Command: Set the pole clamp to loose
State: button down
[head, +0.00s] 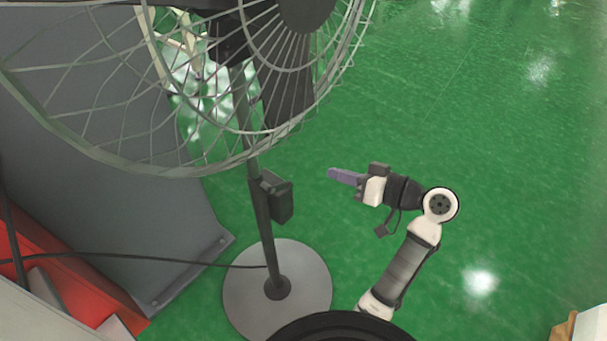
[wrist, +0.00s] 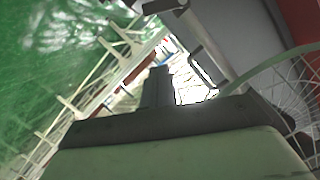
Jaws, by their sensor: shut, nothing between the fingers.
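The pole clamp (head: 281,199) is a dark block with a small lever-like top, fixed on the thin grey pole (head: 262,220) of a standing fan. I cannot tell its lever setting. My gripper (head: 334,173) is to the right of the clamp in the head view, apart from it, with its purplish fingers together and pointing left. In the wrist view the fingers (wrist: 158,88) stand up together in the middle, with nothing held. I cannot make out the clamp for certain in the wrist view.
The fan's wire cage (head: 120,160) hangs above and left of the clamp, and shows at the right of the wrist view (wrist: 295,100). The round grey base (head: 310,285) stands on green floor. A black cable (head: 150,260) runs left, near a grey panel (head: 150,215).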

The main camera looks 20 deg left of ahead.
jog(key=p, duration=0.2)
send_over(288, 183)
jog(key=w+d, duration=0.2)
jog(key=d, duration=0.2)
jog(key=f, duration=0.2)
jog(key=shift+s+a+f, duration=0.25)
jog(key=shift+s+f, duration=0.1)
jog(key=shift+f, duration=0.2)
jog(key=shift+s+a+f, duration=0.3)
jog(key=shift+f, duration=0.3)
jog(key=shift+s+a+f, duration=0.25)
jog(key=shift+s+f, duration=0.1)
jog(key=shift+f, duration=0.2)
jog(key=shift+f+m+g+p, duration=0.3)
jog(key=shift+f+m+p, duration=0.1)
jog(key=shift+m+p, duration=0.15)
jog(key=shift+s+f+m+y+p, duration=0.1)
jog(key=shift+f+m+y+p, duration=0.35)
jog(key=shift+m, duration=0.5)
jog(key=shift+s+a+f+m+g+y+p, duration=0.1)
jog(key=shift+s+f+m+g+y+p, duration=0.25)
jog(key=shift+m, duration=0.5)
jog(key=shift+s+a+f+m+g+p, duration=0.15)
jog(key=shift+f+m+p, duration=0.25)
jog(key=shift+f+m, duration=0.35)
jog(key=shift+r, duration=0.1)
